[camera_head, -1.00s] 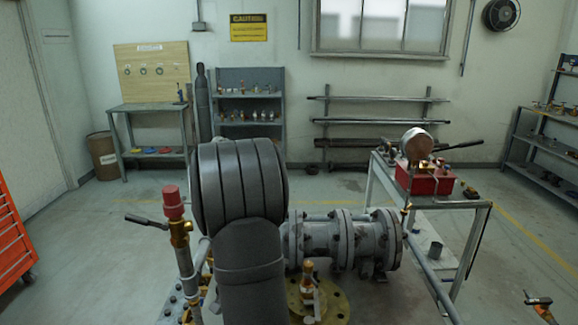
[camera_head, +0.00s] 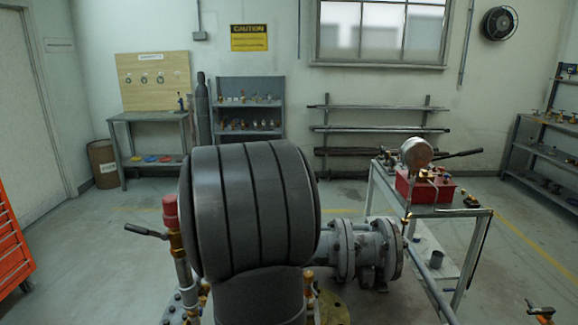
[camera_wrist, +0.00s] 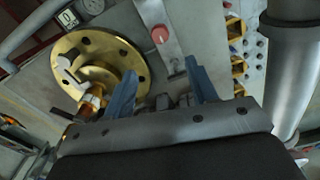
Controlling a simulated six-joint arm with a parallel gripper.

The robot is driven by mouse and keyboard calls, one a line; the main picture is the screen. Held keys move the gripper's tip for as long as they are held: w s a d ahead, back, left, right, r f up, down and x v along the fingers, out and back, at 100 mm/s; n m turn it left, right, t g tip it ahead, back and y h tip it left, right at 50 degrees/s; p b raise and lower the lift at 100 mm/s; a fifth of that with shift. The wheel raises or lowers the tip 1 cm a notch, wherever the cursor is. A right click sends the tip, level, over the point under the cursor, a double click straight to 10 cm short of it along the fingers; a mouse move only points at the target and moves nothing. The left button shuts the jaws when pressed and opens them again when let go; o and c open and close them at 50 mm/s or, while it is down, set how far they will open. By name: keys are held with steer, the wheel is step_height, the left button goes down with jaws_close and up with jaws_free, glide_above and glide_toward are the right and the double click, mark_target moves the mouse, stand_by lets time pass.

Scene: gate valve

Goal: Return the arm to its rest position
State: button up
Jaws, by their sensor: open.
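My gripper (camera_wrist: 162,68) shows in the wrist view with its two blue fingers apart and nothing between them. Past the fingers is a grey plate with a red knob (camera_wrist: 160,34). A round brass flange (camera_wrist: 121,55) with a brass valve fitting (camera_wrist: 90,103) is left of the fingers, apart from them. In the head view, my thick dark banded arm fills the middle and hides my gripper. The grey flanged valve pipe (camera_head: 367,250) is partly hidden behind my arm. A brass flange (camera_head: 336,308) shows low at its right.
A red-capped brass fitting (camera_head: 172,212) with a lever stands close left of my arm. A metal cart with a red box (camera_head: 425,188) and round gauge (camera_head: 416,153) is at right. A thick grey pipe (camera_wrist: 290,85) is right in the wrist view. Floor is open at left.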

step_height(320, 180, down, 14)
steer(key=shift+r, duration=0.25)
steer(key=shift+r+n, duration=0.2)
steer(key=shift+n, duration=0.6)
steer(key=n, duration=1)
steer(key=shift+n, duration=2.1)
